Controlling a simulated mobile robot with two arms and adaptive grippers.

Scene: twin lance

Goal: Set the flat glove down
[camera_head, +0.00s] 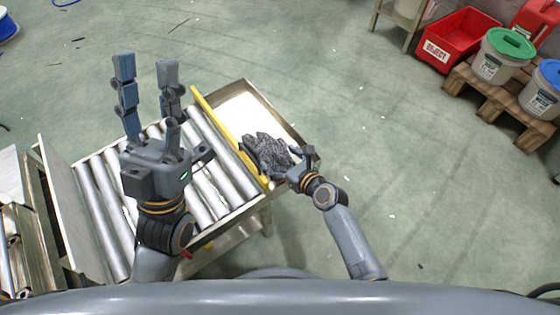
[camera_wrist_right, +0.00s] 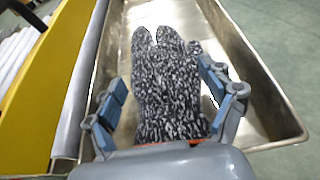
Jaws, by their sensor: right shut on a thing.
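The flat glove (camera_head: 268,151) is black and white speckled knit. My right gripper (camera_head: 281,162) is shut on it, over the near part of a shallow metal tray (camera_head: 291,133). In the right wrist view the glove (camera_wrist_right: 165,80) lies between the fingers of my right gripper (camera_wrist_right: 160,100), with its fingertips pointing away along the tray. Whether the glove touches the tray floor I cannot tell. My left gripper (camera_head: 146,73) is open and empty, raised over the roller conveyor (camera_head: 90,190), with its two fingers apart and pointing away.
A yellow rail (camera_head: 221,122) separates the rollers from the tray. A red reject bin (camera_head: 457,39) and lidded buckets (camera_head: 503,55) on a pallet (camera_head: 485,91) stand at the far right. The green floor between is mostly clear.

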